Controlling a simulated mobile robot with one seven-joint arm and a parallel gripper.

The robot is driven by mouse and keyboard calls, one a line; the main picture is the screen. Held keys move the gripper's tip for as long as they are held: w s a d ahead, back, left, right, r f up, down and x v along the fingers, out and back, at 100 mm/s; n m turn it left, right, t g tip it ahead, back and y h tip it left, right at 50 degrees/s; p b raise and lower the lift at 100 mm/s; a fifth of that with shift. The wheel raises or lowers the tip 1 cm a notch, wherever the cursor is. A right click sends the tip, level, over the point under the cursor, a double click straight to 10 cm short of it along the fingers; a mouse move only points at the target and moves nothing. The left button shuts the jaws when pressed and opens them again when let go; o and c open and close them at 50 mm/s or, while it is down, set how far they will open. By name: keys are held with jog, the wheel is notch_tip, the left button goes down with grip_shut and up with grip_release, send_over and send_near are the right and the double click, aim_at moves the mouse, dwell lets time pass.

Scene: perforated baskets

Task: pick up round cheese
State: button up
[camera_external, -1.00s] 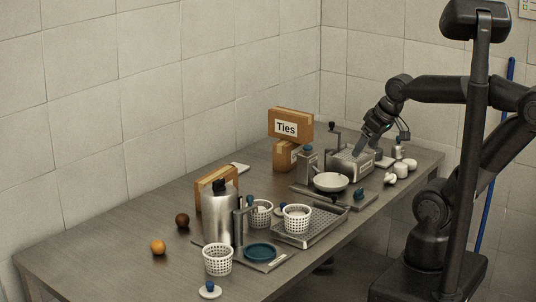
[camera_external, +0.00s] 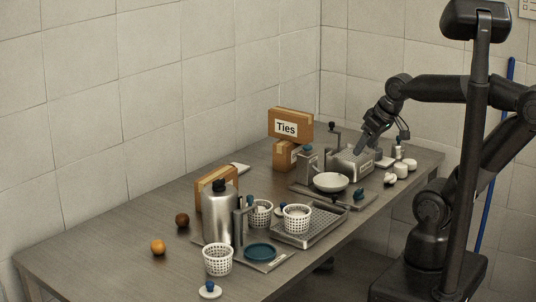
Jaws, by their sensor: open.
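My gripper (camera_external: 381,143) is open and points down above the far right part of the table, over the metal box-shaped device. Small white rounded items stand near the table's right edge, below and right of my gripper: one squat, round piece (camera_external: 401,170) and a smaller one (camera_external: 390,179) in front of it. The squat piece may be the round cheese, but at this size I cannot tell for sure. My gripper looks apart from both, and nothing shows between its fingers.
The metal device (camera_external: 351,164) stands close under my gripper. White perforated baskets (camera_external: 218,260), a steel canister (camera_external: 219,218) and a perforated tray (camera_external: 318,228) crowd the near half.

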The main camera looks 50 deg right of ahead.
jog(key=w+d+r+g, duration=0.1)
jog(key=w+d+g, duration=0.1)
jog(key=w+d, duration=0.65)
jog(key=m+g, duration=0.1)
jog(key=g, duration=0.3)
send_over(409, 160)
jog(key=f, duration=1.8)
jog(key=shift+s+a, duration=0.1)
jog(key=shift+s, duration=0.2)
jog(key=shift+w+f, duration=0.15)
jog(key=shift+f, duration=2.75)
jog(key=shift+c, duration=0.4)
